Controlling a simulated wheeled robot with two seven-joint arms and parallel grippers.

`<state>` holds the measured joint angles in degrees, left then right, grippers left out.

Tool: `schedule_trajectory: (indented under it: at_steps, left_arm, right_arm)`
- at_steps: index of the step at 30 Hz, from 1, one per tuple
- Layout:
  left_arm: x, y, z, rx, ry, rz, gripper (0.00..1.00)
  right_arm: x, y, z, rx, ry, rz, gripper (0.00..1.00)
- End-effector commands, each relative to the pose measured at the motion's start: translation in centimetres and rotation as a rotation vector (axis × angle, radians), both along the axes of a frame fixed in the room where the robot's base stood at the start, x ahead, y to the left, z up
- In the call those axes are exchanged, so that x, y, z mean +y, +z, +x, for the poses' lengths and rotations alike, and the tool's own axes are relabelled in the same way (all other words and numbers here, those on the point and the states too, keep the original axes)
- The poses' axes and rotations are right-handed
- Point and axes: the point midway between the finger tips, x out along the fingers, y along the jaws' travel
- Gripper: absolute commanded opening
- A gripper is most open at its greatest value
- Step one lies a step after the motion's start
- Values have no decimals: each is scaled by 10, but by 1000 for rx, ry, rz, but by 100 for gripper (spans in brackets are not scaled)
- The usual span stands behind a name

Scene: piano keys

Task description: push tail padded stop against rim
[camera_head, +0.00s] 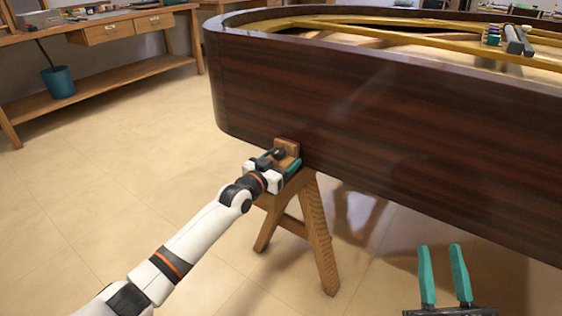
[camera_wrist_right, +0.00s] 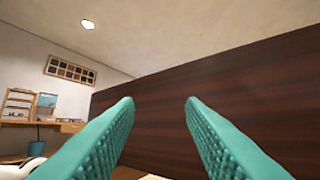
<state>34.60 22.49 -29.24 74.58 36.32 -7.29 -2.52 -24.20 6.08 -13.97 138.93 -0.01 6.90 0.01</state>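The padded stop appears to be the small brown wooden block (camera_head: 288,147) at the top of a wooden trestle (camera_head: 318,232), close against the lower edge of the dark glossy piano rim (camera_head: 370,110). A thin gap or contact there cannot be told apart. My left gripper (camera_head: 279,164) is at this block, its teal fingers apart, with a small dark part between them. Whether they grip anything is unclear. My right gripper (camera_head: 443,275) is open and empty in front of the rim; its two fingers also show in the right wrist view (camera_wrist_right: 160,110), facing the rim (camera_wrist_right: 240,90).
A wooden workbench (camera_head: 90,40) with drawers and a lower shelf stands at the back left, with a blue bin (camera_head: 58,82) on the shelf. Small tools (camera_head: 515,38) lie on the piano frame at the upper right. The tiled floor (camera_head: 110,170) at left is clear.

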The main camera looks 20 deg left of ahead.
Motion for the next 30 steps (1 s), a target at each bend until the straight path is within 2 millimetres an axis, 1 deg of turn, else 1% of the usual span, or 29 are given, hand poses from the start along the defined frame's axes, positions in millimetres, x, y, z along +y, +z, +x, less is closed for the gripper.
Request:
schedule_trajectory:
  at_steps: [1, 2, 3, 10, 14, 20, 25, 30]
  left_arm:
    - [0, 0, 0, 0, 0, 0, 80]
    - [0, 0, 0, 0, 0, 0, 85]
    - [0, 0, 0, 0, 0, 0, 85]
    - [0, 0, 0, 0, 0, -1, 85]
    - [1, 0, -4, 1, 0, -1, 85]
    - [8, 1, -22, 3, 0, -1, 85]
    - [17, 1, -46, 2, 1, 0, 85]
    - [26, 1, -71, 3, 0, 1, 85]
  right_arm:
    - [0, 0, 0, 1, 0, 0, 36]
    - [0, 0, 0, 1, 0, 0, 36]
    - [0, 0, 0, 1, 0, 0, 36]
    - [0, 0, 0, 2, 0, -1, 36]
    - [0, -2, 2, 22, -1, -6, 36]
    - [-2, -25, 13, 199, -13, -56, 36]
    - [-5, -56, 18, 400, -24, -110, 36]
    - [-11, -87, 16, 600, -36, -162, 36]
